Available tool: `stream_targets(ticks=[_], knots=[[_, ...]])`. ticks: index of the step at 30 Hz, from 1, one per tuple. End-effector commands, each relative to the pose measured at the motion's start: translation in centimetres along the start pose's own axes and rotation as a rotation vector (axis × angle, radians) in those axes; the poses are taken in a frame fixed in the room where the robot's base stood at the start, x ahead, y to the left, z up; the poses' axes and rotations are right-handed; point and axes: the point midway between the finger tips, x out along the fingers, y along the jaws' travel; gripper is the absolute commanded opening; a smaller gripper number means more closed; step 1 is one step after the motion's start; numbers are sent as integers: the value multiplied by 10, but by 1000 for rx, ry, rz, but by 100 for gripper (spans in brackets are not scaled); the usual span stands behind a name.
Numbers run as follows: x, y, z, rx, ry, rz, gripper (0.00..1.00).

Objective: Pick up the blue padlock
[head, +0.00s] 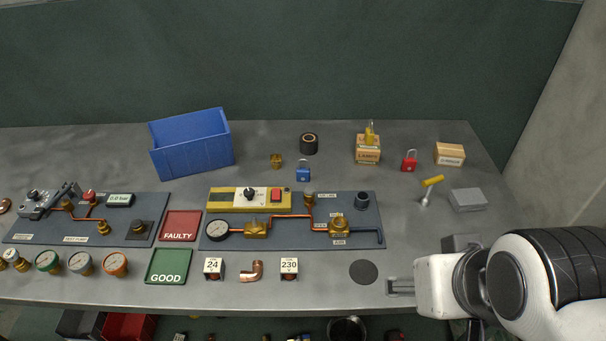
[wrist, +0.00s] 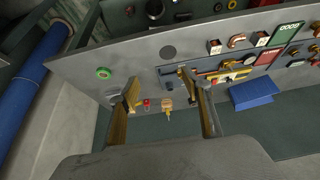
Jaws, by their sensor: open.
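The blue padlock (head: 303,174) stands on the grey table in the head view, behind the middle panel, with its shackle up. I cannot make it out in the wrist view, where my right-hand finger covers part of the table. My gripper (wrist: 158,86) is open, with its two fingers wide apart and nothing seen between them in contact. In the head view my arm is at the front right, well away from the padlock.
A black tape roll (head: 309,144), a brass fitting (head: 277,161) and a blue bin (head: 192,145) stand near the padlock. To its right are a box (head: 368,150) with a yellow padlock (head: 370,134) and a red padlock (head: 409,161). The piped panel (head: 290,243) lies in front.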

Motion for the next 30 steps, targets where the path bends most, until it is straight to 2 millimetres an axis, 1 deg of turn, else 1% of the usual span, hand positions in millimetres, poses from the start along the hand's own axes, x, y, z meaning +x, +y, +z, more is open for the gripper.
stream_targets(ticks=[5, 8, 11, 23, 30], knots=[[3, -5, -9, -4, 11, -16, 49], [7, -12, -21, -8, 26, -35, 49], [13, -21, -38, -11, 46, -62, 49], [46, -69, -122, -3, 165, -177, 49], [70, -96, -168, 20, 234, -222, 49]])
